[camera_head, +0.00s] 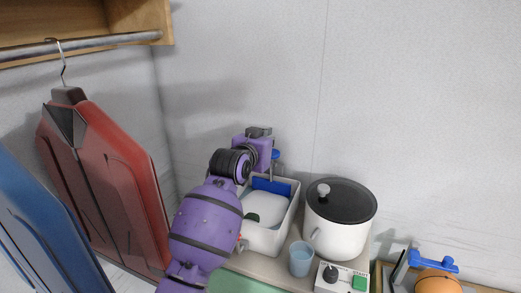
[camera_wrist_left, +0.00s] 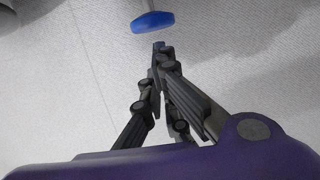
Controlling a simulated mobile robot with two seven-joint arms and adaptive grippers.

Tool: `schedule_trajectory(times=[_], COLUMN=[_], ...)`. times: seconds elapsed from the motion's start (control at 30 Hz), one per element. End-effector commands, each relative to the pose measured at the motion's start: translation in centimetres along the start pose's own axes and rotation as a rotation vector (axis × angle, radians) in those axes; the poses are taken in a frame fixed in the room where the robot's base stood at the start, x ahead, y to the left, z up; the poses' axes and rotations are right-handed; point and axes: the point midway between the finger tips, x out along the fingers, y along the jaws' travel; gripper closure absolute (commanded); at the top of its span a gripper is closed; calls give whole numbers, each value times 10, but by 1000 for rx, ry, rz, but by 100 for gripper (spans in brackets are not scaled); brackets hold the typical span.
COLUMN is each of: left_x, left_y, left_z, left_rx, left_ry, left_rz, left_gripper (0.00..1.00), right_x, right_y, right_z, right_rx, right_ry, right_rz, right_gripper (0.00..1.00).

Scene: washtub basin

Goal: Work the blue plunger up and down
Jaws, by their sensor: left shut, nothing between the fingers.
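The blue plunger has a round blue top (camera_head: 275,154) on a thin rod that goes down into the white basin (camera_head: 294,205) in the head view. In the left wrist view a blue, rounded plunger part (camera_wrist_left: 152,22) shows just beyond the fingertips, with a gap between. My left gripper (camera_head: 260,131) is above the back of the basin, just left of and higher than the plunger's top. In the wrist view my left gripper (camera_wrist_left: 160,47) is shut and empty. My wrist hides part of the basin's left side. My right gripper is not in view.
A blue panel (camera_head: 272,186) and white contents lie in the basin. A white pot with a black lid (camera_head: 341,200) stands to its right, with a blue cup (camera_head: 301,259) and a control box (camera_head: 341,278) in front. Red (camera_head: 110,180) and blue garments hang at the left.

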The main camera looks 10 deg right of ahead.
Motion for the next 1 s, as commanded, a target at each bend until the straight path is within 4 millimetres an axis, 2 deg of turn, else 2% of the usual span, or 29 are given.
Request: schedule_trajectory(times=[0.03,0.2,0.43,0.6,1.0], left_x=[-9,-41,-73,-81,-81], left_y=[-2,-2,-2,-1,-1], left_z=[11,12,11,10,10], left_rx=[-6,-6,-6,-6,-6], left_ry=[-12,-12,-12,-12,-11], left_rz=[-2,-1,-1,0,0], left_gripper=[100,100,100,100,100], right_x=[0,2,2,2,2], right_y=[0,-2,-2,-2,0], right_z=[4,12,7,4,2], right_rx=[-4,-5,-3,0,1], right_ry=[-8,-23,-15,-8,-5], right_rz=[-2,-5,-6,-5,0], right_gripper=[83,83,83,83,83])
